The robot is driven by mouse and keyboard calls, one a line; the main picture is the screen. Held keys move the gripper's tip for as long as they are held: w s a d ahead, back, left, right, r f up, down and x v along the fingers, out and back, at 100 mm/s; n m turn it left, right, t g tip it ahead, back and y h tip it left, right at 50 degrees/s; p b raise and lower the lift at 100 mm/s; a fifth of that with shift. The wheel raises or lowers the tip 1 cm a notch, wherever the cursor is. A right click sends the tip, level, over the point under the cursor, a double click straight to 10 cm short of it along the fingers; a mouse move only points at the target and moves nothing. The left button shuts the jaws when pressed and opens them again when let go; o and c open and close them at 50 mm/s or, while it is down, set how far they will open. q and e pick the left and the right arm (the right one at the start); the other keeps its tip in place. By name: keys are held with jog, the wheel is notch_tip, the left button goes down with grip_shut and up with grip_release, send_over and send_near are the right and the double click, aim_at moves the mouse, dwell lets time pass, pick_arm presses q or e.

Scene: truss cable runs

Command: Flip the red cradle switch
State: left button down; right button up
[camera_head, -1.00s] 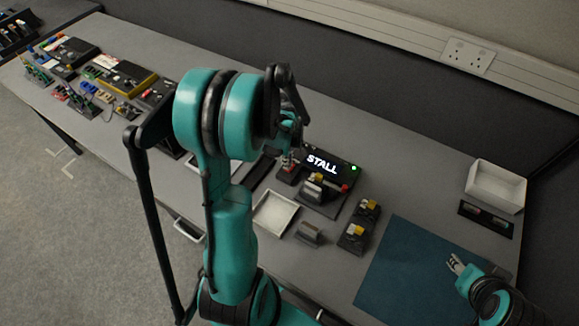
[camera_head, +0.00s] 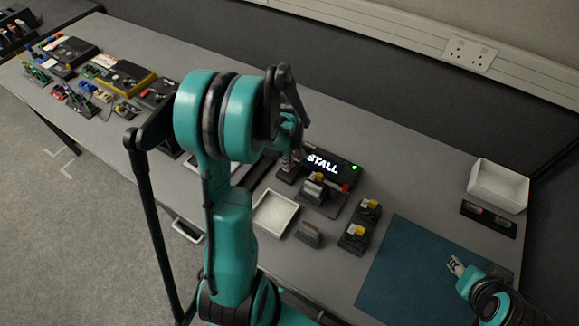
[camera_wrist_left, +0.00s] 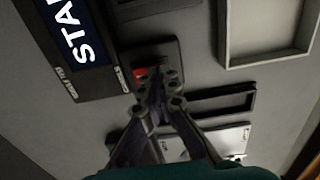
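The red cradle switch (camera_wrist_left: 140,73) shows as a small red patch on a dark base, partly covered by my fingertips in the left wrist view. My left gripper (camera_wrist_left: 157,82) has its fingertips close together, right at the switch; whether they touch it I cannot tell. In the head view my left gripper (camera_head: 287,162) points down just left of the black unit with the lit STALL display (camera_head: 322,164), and the switch is hidden there. My right gripper (camera_head: 455,265) is small in view, over the blue mat, with its fingers apart and nothing seen between them.
A white tray (camera_head: 275,213) and dark fixtures with yellow parts (camera_head: 359,230) stand near the display. A blue mat (camera_head: 400,275) lies at the right, with a white bin (camera_head: 497,185) behind it. Several devices crowd the table's far left.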

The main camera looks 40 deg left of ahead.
pick_arm(q)
jog(key=shift+f, duration=0.2)
jog(key=shift+r, duration=0.15)
jog(key=shift+r+p, duration=2.45)
jog(key=shift+r, duration=0.95)
